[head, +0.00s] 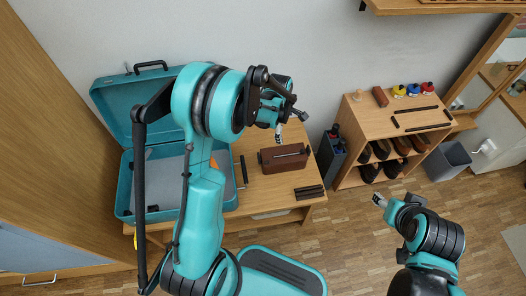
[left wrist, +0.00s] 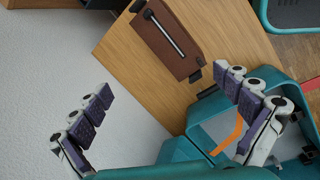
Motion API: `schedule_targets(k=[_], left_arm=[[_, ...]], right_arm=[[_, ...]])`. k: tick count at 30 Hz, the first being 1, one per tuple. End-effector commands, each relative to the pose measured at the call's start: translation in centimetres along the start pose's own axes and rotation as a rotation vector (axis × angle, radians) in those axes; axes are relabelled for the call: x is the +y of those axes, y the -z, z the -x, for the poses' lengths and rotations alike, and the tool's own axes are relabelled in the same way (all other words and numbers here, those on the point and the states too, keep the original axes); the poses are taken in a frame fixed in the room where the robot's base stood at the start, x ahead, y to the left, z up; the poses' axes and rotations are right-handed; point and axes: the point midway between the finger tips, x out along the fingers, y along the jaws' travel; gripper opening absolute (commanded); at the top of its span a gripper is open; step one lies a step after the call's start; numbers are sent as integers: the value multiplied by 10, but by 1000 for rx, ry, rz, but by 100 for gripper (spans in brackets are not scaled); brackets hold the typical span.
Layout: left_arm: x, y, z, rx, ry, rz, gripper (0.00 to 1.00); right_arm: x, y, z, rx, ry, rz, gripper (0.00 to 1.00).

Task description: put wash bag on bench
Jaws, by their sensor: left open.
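The brown wash bag (head: 284,158), with a dark strip along its top, sits on the wooden bench (head: 258,190), right of the open teal suitcase (head: 126,185). It also shows at the top of the left wrist view (left wrist: 160,45). My left gripper (head: 282,122) is above and behind the bag in the head view. Its fingers are spread wide in the left wrist view (left wrist: 165,82), with nothing between them, apart from the bag. My right gripper (head: 379,200) is low at the right, away from the bench; its jaws are too small to read. My left arm hides part of the suitcase.
Dark bars (head: 309,192) lie at the bench's front right. A shoe rack (head: 380,127) with shoes and small jars stands right, beside a dark bin (head: 331,157). A grey waste bin (head: 447,160) is farther right. An orange item (left wrist: 228,135) lies inside the suitcase.

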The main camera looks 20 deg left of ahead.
Motion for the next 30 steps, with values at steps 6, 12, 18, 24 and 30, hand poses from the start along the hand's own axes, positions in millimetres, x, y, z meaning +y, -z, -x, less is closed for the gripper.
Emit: schedule_targets(k=[6, 12, 18, 24, 30], left_arm=[[-34, -8, 102, 36, -104, -423, 100], [-84, -11, 167, 107, -188, -817, 100], [-142, -10, 205, 211, -255, -1204, 100], [-186, -7, 215, 319, -287, -1506, 100], [-203, -6, 215, 371, -296, -1635, 100]], right_arm=[[0, 0, 0, 0, 0, 0, 50], [0, 0, 0, 0, 0, 0, 50], [0, 0, 0, 0, 0, 0, 50], [0, 0, 0, 0, 0, 0, 50], [0, 0, 0, 0, 0, 0, 50]])
